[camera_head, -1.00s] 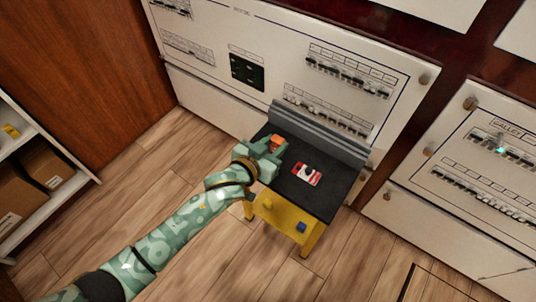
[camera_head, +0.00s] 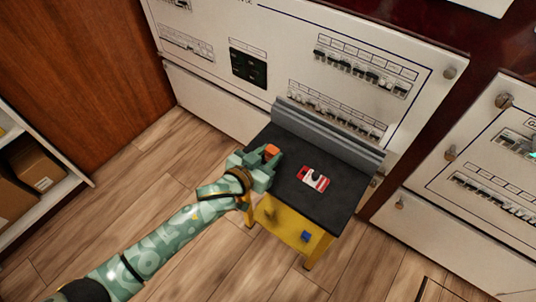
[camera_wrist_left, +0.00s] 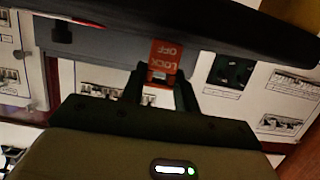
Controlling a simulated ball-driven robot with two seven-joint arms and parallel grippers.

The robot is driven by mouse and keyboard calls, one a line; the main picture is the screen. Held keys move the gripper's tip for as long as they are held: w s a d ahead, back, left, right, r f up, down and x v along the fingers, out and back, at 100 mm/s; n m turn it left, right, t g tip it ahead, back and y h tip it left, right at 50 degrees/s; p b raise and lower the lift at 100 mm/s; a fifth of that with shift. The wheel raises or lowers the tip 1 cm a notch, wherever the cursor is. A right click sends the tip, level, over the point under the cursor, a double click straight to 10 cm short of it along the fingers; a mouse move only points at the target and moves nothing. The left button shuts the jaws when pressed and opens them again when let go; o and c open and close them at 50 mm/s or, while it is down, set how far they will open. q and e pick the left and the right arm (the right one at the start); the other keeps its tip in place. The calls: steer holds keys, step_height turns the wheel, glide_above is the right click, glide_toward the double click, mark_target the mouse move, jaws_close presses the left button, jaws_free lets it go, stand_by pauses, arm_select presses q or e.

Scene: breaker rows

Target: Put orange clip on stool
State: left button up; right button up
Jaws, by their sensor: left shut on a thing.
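The orange clip (camera_head: 271,151) is held between the fingertips of my left gripper (camera_head: 264,160) and shows as a small orange block in the head view. In the left wrist view the clip (camera_wrist_left: 163,57) is orange-red with "LOCK OFF" lettering, and my left gripper (camera_wrist_left: 160,84) is shut on it. The stool (camera_head: 325,208) has a black top, yellow sides and a grey ridged rail at the back. The gripper and clip are at the left part of the stool top; I cannot tell whether the clip touches it. My right gripper is not in view.
A red and white tag (camera_head: 314,178) lies on the stool top, right of my gripper. White breaker panels (camera_head: 290,45) stand close behind the stool. A shelf with cardboard boxes (camera_head: 38,170) is at far left. Wooden floor (camera_head: 120,215) is clear in front.

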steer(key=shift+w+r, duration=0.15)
arm_select(q)
steer(key=o, duration=1)
steer(key=shift+f, duration=0.15)
steer(key=shift+c, duration=0.2)
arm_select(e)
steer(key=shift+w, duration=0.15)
